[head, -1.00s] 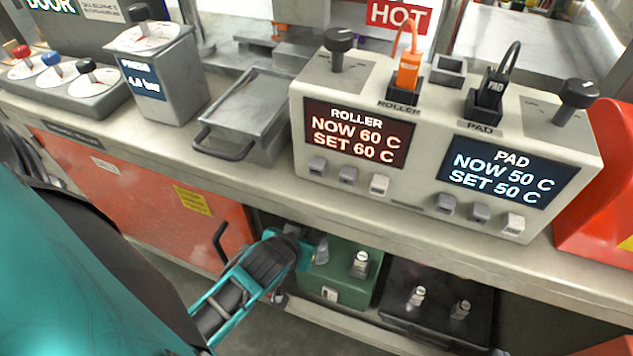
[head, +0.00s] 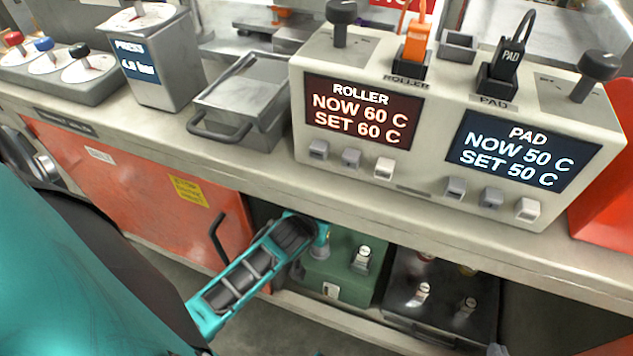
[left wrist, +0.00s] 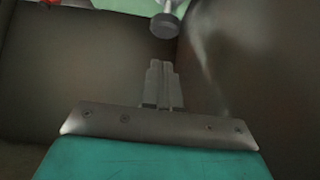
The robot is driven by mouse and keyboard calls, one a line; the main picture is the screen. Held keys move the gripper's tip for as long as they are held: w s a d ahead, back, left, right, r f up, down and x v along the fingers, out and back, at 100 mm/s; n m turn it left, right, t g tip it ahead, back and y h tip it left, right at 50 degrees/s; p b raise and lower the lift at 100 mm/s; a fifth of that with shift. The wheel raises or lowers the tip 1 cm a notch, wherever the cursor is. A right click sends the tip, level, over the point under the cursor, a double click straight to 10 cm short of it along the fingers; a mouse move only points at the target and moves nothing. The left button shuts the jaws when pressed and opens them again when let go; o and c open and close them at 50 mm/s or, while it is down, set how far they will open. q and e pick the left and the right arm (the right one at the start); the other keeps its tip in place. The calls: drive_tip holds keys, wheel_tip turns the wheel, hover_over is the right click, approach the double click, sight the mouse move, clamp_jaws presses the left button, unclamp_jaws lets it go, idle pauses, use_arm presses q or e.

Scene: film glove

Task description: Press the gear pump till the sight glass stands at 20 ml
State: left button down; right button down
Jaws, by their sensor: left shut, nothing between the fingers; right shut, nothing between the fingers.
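A green box (head: 345,268) with metal-topped knobs stands low under the counter. A black unit (head: 440,308) with two similar knobs stands to its right. I cannot tell from any label which is the gear pump, and I see no readable sight glass. My left arm reaches in from the left, its end at the green box's left knob; its fingers are hidden there. In the left wrist view my left gripper (left wrist: 163,87) is shut and empty, pointing towards a grey round knob (left wrist: 165,26), apart from it. A small grey tip of my right gripper (head: 497,350) shows at the bottom edge.
The counter edge overhangs the boxes. On it stand a roller and pad control unit (head: 410,180), a metal tray (head: 245,100) and a press unit (head: 155,65). An orange cabinet door (head: 140,185) with a black handle is left of the recess. Dark walls are close around my left gripper.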

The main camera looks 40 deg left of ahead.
use_arm(q)
wheel_tip(320, 180, down, 4)
drive_tip(key=shift+r+b, duration=0.1)
drive_tip(key=shift+b, duration=0.45)
drive_tip(key=shift+s+f+b, duration=0.15)
drive_tip(key=shift+f+b, duration=0.3)
drive_tip(key=shift+f, duration=0.8)
